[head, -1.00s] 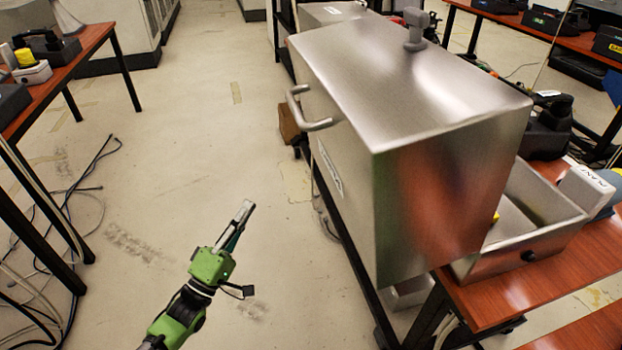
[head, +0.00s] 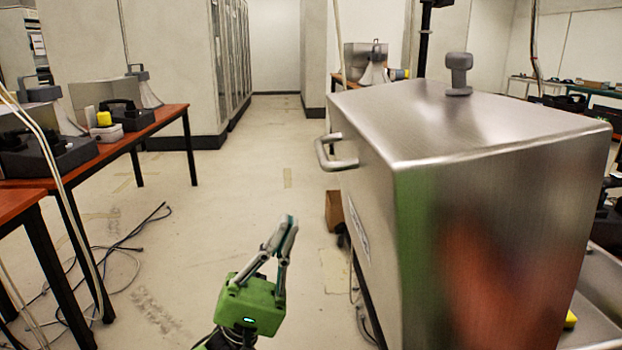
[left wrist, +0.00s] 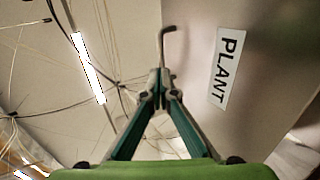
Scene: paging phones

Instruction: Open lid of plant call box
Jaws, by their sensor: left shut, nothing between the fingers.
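The plant call box lid (head: 440,125) is a large brushed-steel hood at the right of the head view. Its bent bar handle (head: 328,152) sticks out from its left face. My left gripper (head: 288,222) is shut and empty, pointing up, left of the lid and below the handle, apart from both. In the left wrist view, the closed fingertips (left wrist: 159,80) are below the handle (left wrist: 168,35), and a white PLANT label (left wrist: 227,68) shows on the steel face. An open steel tray part (head: 600,305) shows beside the lid at lower right. My right gripper is out of view.
A grey knob-like piece (head: 459,72) shows at the lid's top edge. A wooden table (head: 155,120) with phones stands at the left, with black cables (head: 130,240) on the floor. The floor between is mostly clear. A brown box (head: 334,211) sits beyond the gripper.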

